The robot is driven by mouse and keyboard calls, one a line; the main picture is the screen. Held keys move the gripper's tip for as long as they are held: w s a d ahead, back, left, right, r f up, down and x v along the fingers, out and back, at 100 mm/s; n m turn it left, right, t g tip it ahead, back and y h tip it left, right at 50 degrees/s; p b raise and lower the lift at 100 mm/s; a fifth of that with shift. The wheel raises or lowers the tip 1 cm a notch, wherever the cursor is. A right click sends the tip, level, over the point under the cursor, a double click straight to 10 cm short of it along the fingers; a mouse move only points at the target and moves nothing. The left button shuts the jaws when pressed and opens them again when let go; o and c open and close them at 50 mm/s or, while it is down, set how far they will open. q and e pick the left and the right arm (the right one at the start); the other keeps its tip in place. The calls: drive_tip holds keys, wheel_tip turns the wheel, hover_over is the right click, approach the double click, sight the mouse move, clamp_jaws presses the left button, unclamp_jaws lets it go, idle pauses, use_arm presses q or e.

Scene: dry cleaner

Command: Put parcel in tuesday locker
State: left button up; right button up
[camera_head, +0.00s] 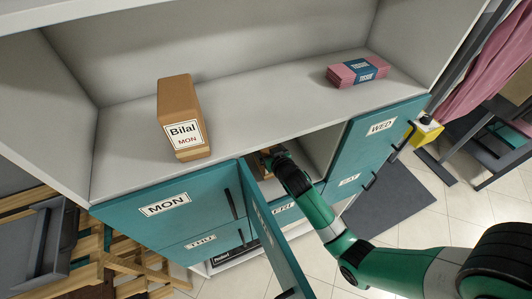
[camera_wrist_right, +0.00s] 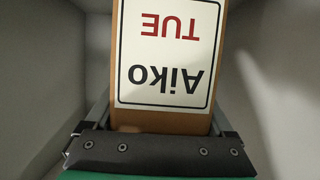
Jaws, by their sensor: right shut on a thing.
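My right gripper (camera_head: 272,157) reaches into the open locker (camera_head: 310,150) between the MON door and the WED door. In the right wrist view its two fingers (camera_wrist_right: 160,122) are shut on a brown parcel (camera_wrist_right: 118,115), whose white label reads "Aiko TUE" upside down. The grey inner walls of the locker (camera_wrist_right: 270,90) stand on both sides of the parcel. In the head view only a small brown part of the parcel (camera_head: 262,164) shows; the rest is hidden. I cannot tell whether it touches the locker floor. The teal locker door (camera_head: 272,245) stands open toward me. My left gripper is out of view.
The MON door (camera_head: 150,215), THU door (camera_head: 215,242) and WED door (camera_head: 375,130) are closed.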

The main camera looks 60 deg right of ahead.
drive_tip(key=shift+f, duration=0.9)
drive_tip(key=shift+f, duration=0.1)
drive_tip(key=o, duration=1.6)
drive_tip(key=shift+f, duration=0.1)
drive_tip(key=shift+c, duration=0.2)
drive_tip(key=shift+r, duration=0.25)
drive_tip(key=shift+s+a+r, duration=0.1)
drive_tip(key=shift+s+a, duration=0.15)
drive_tip(key=shift+s, duration=0.05)
drive_tip(key=p+v, duration=0.2)
drive_tip(key=v, duration=0.9)
drive_tip(key=shift+a+r, duration=0.1)
